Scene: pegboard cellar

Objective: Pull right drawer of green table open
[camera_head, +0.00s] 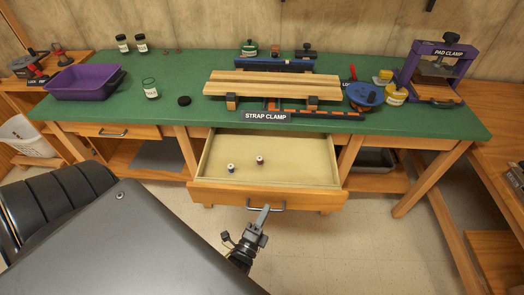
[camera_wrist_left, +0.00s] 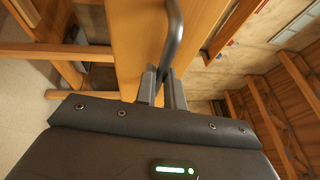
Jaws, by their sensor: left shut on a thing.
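The green table (camera_head: 180,120) has a green top and wooden legs. Its right drawer (camera_head: 265,197) is pulled far out, and its pale inside shows two small spools (camera_head: 260,160). My left gripper (camera_head: 262,213) is in front of the drawer, its fingers shut on the dark bar handle (camera_head: 280,210). In the left wrist view the fingers (camera_wrist_left: 162,82) close around the handle bar (camera_wrist_left: 174,35), with the wooden drawer front beside it. The left drawer (camera_head: 118,131) is closed. My right gripper is not seen.
On the tabletop are a purple bin (camera_head: 85,83), a jar (camera_head: 150,88), a wooden board stack in a strap clamp (camera_head: 270,86) and a purple pad clamp (camera_head: 437,72). A wooden bench (camera_head: 495,130) stands at the right. Concrete floor in front of the drawer is clear at right.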

